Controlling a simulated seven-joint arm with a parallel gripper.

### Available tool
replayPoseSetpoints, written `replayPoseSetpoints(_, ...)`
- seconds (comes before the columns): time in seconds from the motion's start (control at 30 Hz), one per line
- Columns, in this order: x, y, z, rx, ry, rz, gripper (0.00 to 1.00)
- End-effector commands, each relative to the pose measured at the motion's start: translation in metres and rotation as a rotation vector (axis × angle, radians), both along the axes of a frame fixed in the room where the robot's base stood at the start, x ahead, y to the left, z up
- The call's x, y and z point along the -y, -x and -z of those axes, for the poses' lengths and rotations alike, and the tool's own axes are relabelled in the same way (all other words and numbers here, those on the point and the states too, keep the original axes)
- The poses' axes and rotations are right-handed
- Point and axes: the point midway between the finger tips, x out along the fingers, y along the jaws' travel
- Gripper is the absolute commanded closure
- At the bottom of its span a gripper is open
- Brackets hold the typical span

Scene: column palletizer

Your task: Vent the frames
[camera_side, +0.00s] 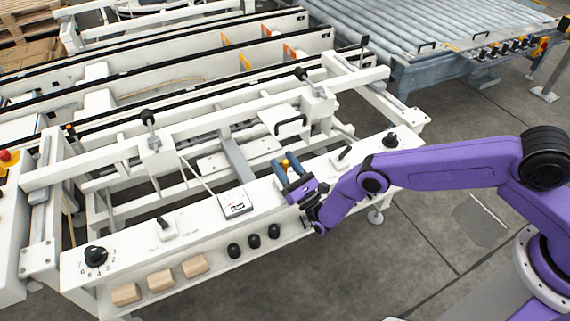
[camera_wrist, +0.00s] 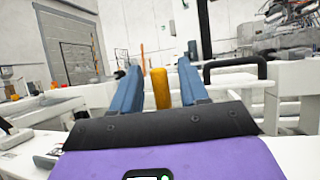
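A white control panel beam (camera_side: 130,245) runs along the front of the machine in the side view. An upright yellow-orange handle (camera_wrist: 160,88) stands between the blue fingers of my gripper (camera_wrist: 158,85) in the wrist view, with gaps showing on both sides. My gripper (camera_side: 287,170) is open around the yellow handle (camera_side: 285,163) at the panel in the side view. The handle's base is hidden. A lever switch (camera_side: 162,226) stands to the left and another lever (camera_side: 344,152) to the right. Numbered rotary knob (camera_side: 96,256) sits at the left end, another black knob (camera_side: 390,140) at the right.
A small display box (camera_side: 235,204) sits left of my gripper. Three black knobs (camera_side: 254,241) and three wooden blocks (camera_side: 160,280) are on the panel's front. A black bar handle (camera_side: 291,124) stands behind my gripper. The floor (camera_side: 420,235) in front is mostly clear.

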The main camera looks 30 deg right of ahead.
Motion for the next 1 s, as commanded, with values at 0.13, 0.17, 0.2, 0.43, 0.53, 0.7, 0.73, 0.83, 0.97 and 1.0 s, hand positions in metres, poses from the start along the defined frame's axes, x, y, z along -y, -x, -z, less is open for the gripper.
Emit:
replayPoseSetpoints(0.13,0.000,0.000,0.000,-0.001,0.000,0.000,0.57)
replayPoseSetpoints(0.17,0.000,0.000,0.000,-0.001,0.000,0.000,0.57)
replayPoseSetpoints(0.2,0.000,0.000,0.000,-0.002,0.000,0.000,0.57)
replayPoseSetpoints(0.43,0.000,0.002,0.002,-0.002,0.001,0.001,0.57)
replayPoseSetpoints(0.53,0.001,0.004,0.003,-0.003,0.002,0.001,0.57)
replayPoseSetpoints(0.7,0.001,0.008,0.005,-0.003,0.001,-0.001,0.57)
replayPoseSetpoints(0.73,0.002,0.009,0.005,-0.003,0.001,-0.001,0.57)
replayPoseSetpoints(0.83,0.002,0.014,0.006,-0.003,0.002,-0.002,0.57)
replayPoseSetpoints(0.97,0.005,0.025,0.006,-0.003,0.000,-0.001,0.57)
replayPoseSetpoints(1.0,0.006,0.029,0.006,-0.004,0.000,-0.001,0.57)
